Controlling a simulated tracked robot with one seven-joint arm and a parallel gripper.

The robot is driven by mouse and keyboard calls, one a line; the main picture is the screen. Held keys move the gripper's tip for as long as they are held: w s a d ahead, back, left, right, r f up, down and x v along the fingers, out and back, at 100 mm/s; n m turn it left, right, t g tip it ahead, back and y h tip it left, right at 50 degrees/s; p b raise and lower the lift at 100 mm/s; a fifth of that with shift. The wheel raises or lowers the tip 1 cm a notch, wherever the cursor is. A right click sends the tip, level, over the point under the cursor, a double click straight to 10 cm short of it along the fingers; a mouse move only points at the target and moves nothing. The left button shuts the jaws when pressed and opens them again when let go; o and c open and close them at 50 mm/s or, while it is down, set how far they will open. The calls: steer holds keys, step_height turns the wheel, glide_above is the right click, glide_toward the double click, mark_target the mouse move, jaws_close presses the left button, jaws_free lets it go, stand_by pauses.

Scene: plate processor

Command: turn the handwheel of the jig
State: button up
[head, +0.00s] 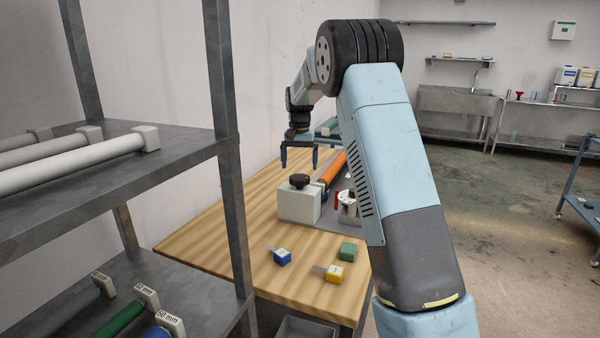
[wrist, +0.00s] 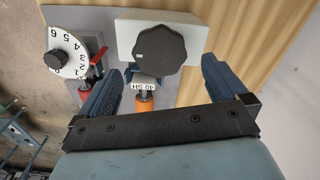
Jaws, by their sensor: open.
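The jig (head: 298,206) is a pale block on the wooden bench, and its black lobed handwheel (head: 299,181) sits on top. In the wrist view the handwheel (wrist: 160,50) has a small pale mark at its left and lies ahead of the fingertips, on the white block (wrist: 127,30). My gripper (head: 300,158) is open and empty, fingers pointing down, above the handwheel and apart from it. In the wrist view my gripper (wrist: 162,72) has one finger on each side of the handwheel's line. No finger touches the wheel.
An orange roller (head: 333,167) with a "40 SH" tag (wrist: 146,85) lies behind the jig. A numbered dial (head: 348,199) and red lever (head: 337,199) stand right of it. Blue (head: 282,257), yellow (head: 334,274) and green (head: 347,251) blocks lie in front. A grey rack (head: 222,120) is at left.

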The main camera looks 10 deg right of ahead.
mark_target(300, 176)
step_height(300, 176, up, 9)
steer(key=shift+r, duration=0.15)
stand_by(0.4)
